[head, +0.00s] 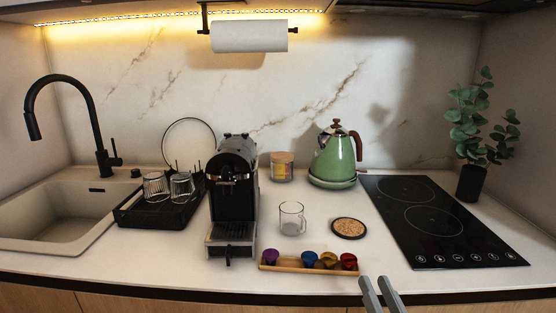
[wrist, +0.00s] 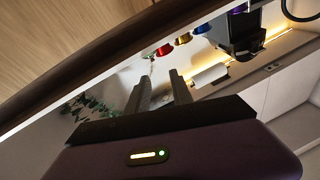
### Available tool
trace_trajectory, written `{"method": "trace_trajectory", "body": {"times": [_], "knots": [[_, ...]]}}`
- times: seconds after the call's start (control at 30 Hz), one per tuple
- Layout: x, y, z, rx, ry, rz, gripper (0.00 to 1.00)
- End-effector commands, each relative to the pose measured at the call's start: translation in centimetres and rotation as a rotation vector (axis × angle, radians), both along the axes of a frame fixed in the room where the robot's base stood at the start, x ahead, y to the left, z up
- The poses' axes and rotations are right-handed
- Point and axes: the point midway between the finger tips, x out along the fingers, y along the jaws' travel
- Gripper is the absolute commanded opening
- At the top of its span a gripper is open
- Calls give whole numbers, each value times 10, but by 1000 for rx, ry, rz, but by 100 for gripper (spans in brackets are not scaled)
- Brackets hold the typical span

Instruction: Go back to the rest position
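My gripper (head: 379,292) shows at the bottom edge of the head view, right of centre, in front of the counter's front edge. Its two grey fingers stand apart with a gap between them. In the wrist view the fingers (wrist: 158,92) are also apart, with nothing between them. The gripper touches none of the things on the counter as far as I can see. The rest of my arm is out of the head view.
A wooden tray with several coloured capsules (head: 308,262) lies near the counter edge, left of my gripper. Behind it stand a coffee machine (head: 233,195), a glass mug (head: 292,218), a cork coaster (head: 349,228) and a green kettle (head: 335,160). A black hob (head: 440,220) is at right.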

Motion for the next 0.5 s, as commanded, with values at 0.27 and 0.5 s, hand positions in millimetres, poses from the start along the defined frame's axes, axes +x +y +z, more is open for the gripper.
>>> {"method": "trace_trajectory", "body": {"times": [0.27, 0.5], "knots": [[-105, -21, -67, -27, 37, -111, 27], [-193, -26, -99, -88, 82, -151, 27]]}}
